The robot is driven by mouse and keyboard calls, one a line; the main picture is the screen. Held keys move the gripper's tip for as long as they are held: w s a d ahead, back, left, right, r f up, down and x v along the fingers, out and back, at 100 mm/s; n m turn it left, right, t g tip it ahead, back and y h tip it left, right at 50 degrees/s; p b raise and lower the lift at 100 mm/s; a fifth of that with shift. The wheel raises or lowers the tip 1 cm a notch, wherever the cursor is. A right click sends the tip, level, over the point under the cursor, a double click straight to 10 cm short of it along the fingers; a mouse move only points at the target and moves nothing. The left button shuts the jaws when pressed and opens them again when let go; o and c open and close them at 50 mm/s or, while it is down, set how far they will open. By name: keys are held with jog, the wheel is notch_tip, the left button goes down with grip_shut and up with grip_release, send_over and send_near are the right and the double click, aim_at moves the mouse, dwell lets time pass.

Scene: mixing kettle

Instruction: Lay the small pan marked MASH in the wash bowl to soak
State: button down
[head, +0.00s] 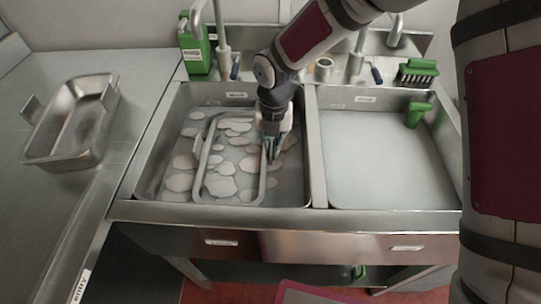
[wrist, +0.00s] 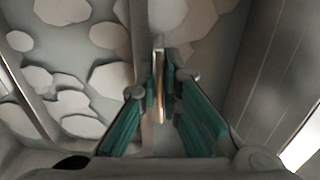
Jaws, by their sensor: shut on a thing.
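The wash bowl (head: 161,142) is the left basin, holding grey water with white foam patches. A pan (head: 204,158) sits low in it, its pale rim showing as a rounded rectangle with foam and water inside. No MASH mark is readable on it. My gripper (head: 272,152) reaches down into the basin at the pan's right side. In the wrist view, the teal fingers of my gripper (wrist: 160,108) are closed on the thin upright edge of the pan (wrist: 158,70). Whether the pan touches the basin floor is hidden by the water.
A deeper metal pan (head: 72,122) with handles stands on the left counter (head: 45,195). The right basin (head: 385,165) holds clear water.

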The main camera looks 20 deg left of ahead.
jog(key=shift+f, duration=1.95)
jog(key=c, duration=1.8)
grip_release()
notch_tip(320, 180, up, 12)
jog(key=shift+d+r, duration=0.1)
jog(key=shift+d, duration=0.05)
